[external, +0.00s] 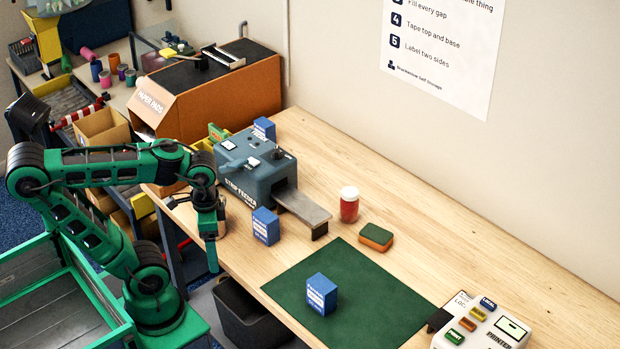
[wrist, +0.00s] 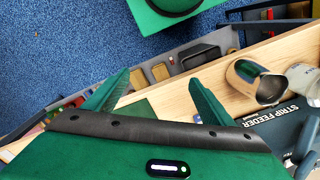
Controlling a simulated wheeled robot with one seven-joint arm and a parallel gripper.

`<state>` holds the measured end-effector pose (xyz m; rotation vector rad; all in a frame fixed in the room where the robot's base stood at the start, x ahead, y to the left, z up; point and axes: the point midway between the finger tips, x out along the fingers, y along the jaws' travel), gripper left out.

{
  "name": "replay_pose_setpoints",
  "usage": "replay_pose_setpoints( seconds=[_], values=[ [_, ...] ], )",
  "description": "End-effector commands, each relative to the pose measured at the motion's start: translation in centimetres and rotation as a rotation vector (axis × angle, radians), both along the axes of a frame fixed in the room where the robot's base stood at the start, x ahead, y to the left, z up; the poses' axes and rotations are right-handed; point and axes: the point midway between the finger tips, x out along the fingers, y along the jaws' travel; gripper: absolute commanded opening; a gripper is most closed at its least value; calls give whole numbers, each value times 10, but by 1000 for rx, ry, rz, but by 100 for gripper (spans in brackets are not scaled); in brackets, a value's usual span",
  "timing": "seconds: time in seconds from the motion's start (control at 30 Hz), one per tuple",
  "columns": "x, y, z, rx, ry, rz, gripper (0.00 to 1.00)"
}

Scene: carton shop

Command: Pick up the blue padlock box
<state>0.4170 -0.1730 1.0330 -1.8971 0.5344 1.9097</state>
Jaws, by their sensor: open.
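Three similar blue boxes with white labels show in the external view; the print is too small to read surely. One blue box (external: 321,293) stands on the green mat (external: 375,322). A second blue box (external: 265,226) stands on the bare wood in front of the strip feeder (external: 258,172). A third blue box (external: 264,128) is behind the feeder, partly hidden by it. My gripper (external: 211,258) points down at the table's left edge, left of the second box and apart from it. In the wrist view my gripper (wrist: 157,95) is open and empty; no blue box is clear there.
A red jar with a white lid (external: 349,205) and a green-orange sponge (external: 376,237) stand right of the feeder's metal chute. A label printer (external: 485,325) is at the right front. A dark bin (external: 250,318) stands below the table edge. The wood along the wall is clear.

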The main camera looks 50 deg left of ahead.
Motion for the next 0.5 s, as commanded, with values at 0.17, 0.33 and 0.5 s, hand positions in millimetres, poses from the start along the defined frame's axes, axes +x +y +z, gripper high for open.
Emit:
replay_pose_setpoints(
  seconds=[0.17,0.33,0.5],
  values=[
    [1,0,48,-3,-3,-1,77],
    [11,-9,46,-5,-9,-79,77],
    [24,-21,37,-5,-30,-178,77]
  ],
)
